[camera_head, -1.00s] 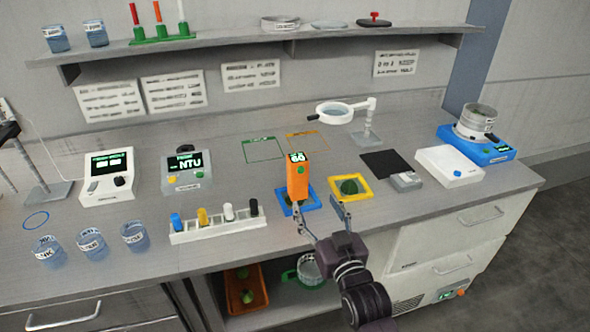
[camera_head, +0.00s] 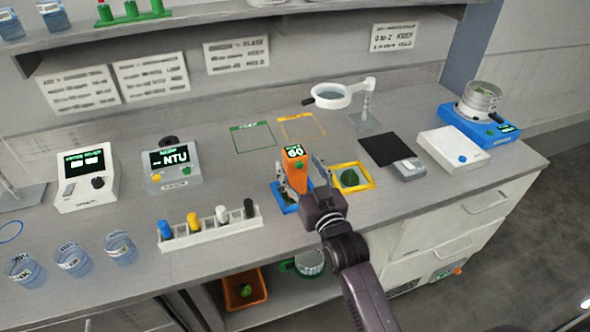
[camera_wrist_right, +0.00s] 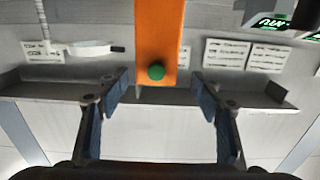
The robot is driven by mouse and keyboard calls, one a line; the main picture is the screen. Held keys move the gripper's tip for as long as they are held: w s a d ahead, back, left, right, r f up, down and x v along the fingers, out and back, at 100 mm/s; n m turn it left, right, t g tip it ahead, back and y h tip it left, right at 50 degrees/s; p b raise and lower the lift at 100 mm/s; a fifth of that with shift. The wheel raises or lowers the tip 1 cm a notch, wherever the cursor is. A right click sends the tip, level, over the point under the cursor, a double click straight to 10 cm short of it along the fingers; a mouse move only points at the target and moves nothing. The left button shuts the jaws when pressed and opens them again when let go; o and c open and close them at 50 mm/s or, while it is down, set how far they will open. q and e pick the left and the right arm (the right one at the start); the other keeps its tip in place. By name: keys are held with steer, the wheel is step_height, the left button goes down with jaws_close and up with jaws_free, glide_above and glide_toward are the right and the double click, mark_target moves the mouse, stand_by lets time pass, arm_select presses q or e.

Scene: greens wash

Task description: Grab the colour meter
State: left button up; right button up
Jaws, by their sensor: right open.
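The colour meter is an orange upright block (camera_head: 295,168) with a small lit display on top, standing in the blue frame (camera_head: 283,199) on the bench. My right gripper (camera_head: 300,178) is open around it, one finger to its left and one to its right. In the right wrist view the orange body (camera_wrist_right: 158,40) with a green button hangs between the open fingertips of the right gripper (camera_wrist_right: 160,88), with gaps on both sides. The gripper hides part of the meter's lower right in the head view. My left gripper does not show.
A yellow frame (camera_head: 371,186) with a green item lies just right of the meter. A white rack (camera_head: 210,232) of several coloured vials stands to the left. A magnifier (camera_head: 332,95) stands behind, and a black mat (camera_head: 385,149) lies further right.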

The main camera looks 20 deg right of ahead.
steer(key=w, duration=0.1)
steer(key=w+p, duration=0.1)
steer(key=w, duration=0.2)
steer(key=shift+w+d+f, duration=0.15)
steer(key=shift+d+f, duration=0.05)
steer(key=shift+f, duration=0.1)
steer(key=shift+w, duration=0.3)
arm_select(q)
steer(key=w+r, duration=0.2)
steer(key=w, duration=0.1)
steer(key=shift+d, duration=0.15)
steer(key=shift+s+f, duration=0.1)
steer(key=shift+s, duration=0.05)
arm_select(e)
steer(key=shift+f, duration=0.1)
steer(key=c, duration=0.7)
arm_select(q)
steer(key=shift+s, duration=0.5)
arm_select(e)
jaws_close()
